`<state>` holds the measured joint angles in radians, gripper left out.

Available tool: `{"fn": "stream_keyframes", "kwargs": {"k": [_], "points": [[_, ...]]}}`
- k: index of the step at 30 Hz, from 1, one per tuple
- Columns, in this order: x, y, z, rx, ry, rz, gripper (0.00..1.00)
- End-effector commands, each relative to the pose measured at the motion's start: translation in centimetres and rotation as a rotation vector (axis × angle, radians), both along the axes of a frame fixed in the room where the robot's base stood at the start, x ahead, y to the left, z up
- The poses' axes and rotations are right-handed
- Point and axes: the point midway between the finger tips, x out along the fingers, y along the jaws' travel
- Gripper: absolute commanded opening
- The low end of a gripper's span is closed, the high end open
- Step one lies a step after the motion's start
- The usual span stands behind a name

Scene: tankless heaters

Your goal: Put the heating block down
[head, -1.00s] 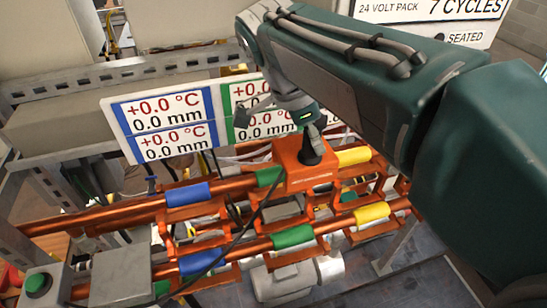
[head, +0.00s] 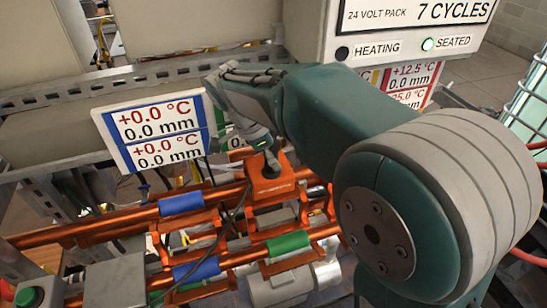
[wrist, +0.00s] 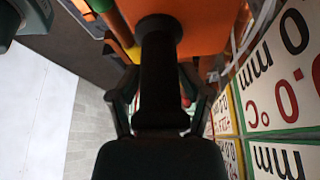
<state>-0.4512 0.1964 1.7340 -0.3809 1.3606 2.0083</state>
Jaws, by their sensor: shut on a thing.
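The heating block is an orange block (head: 270,180) with a black knob on top and a black cord. It is at the rear copper pipe (head: 110,215), right of that pipe's blue band (head: 181,204), and covers the stretch behind the front pipe's green band (head: 288,243). My gripper (head: 268,155) is shut on the black knob from above. In the wrist view, my gripper's dark fingers (wrist: 160,95) flank the knob (wrist: 158,35) under the orange block (wrist: 195,20). The block's underside is hidden.
A white panel (head: 152,128) with temperature and millimetre readings stands behind the pipes. A green button (head: 27,296) is at the lower left.

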Motion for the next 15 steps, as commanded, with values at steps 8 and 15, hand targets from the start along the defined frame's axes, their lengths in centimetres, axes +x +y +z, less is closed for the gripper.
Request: {"fn": "stream_keyframes", "kwargs": {"k": [8, 15], "points": [[0.03, 0.00, -0.30, 0.002, -0.004, 0.000, 0.00], [0.01, 0.00, -0.51, 0.000, -0.001, -0.001, 1.00]]}}
